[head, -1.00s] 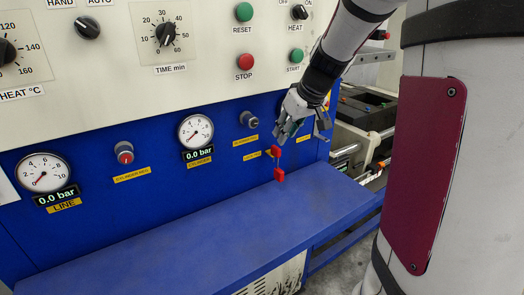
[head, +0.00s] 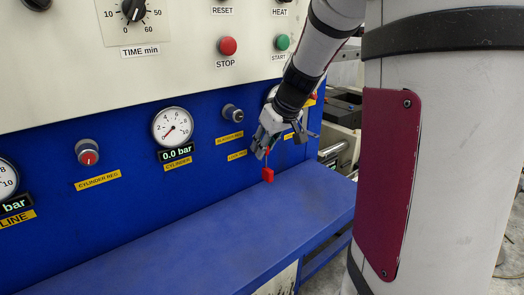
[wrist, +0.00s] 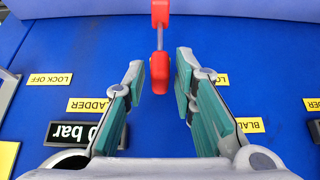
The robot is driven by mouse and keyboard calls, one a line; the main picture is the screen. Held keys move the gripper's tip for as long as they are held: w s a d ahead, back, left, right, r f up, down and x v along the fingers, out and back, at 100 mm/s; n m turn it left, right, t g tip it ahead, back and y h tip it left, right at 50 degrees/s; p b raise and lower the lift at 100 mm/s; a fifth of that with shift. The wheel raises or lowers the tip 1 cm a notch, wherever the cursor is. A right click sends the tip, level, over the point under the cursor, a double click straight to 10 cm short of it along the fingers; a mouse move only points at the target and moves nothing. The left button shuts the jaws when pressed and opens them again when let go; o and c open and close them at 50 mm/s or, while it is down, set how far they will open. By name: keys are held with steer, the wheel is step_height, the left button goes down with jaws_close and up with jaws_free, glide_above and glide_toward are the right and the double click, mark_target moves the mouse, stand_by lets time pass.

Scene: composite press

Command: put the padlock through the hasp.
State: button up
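The red padlock body (wrist: 160,12) shows at the top of the wrist view, with a thin grey shackle running from it to a second red piece, apparently the hasp (wrist: 159,75). In the head view the padlock (head: 268,175) hangs low in front of the blue panel, just above the bench. My gripper (wrist: 159,68) is open, with a finger on each side of the hasp piece and gaps on both sides. In the head view my gripper (head: 262,152) hides most of that piece. I cannot tell whether the shackle passes through it.
The blue bench (head: 200,235) below is clear. The panel carries a cylinder gauge (head: 172,127), a knob (head: 232,112) left of my gripper, and red stop (head: 227,46) and green start (head: 282,42) buttons above. A dark tray (head: 343,108) stands beyond, right.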

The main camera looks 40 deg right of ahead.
jaws_close()
steer(key=shift+r, duration=0.2)
steer(key=shift+r+p, duration=1.55)
steer(key=shift+r, duration=0.8)
steer(key=shift+c, duration=2.3)
jaws_free()
jaws_close()
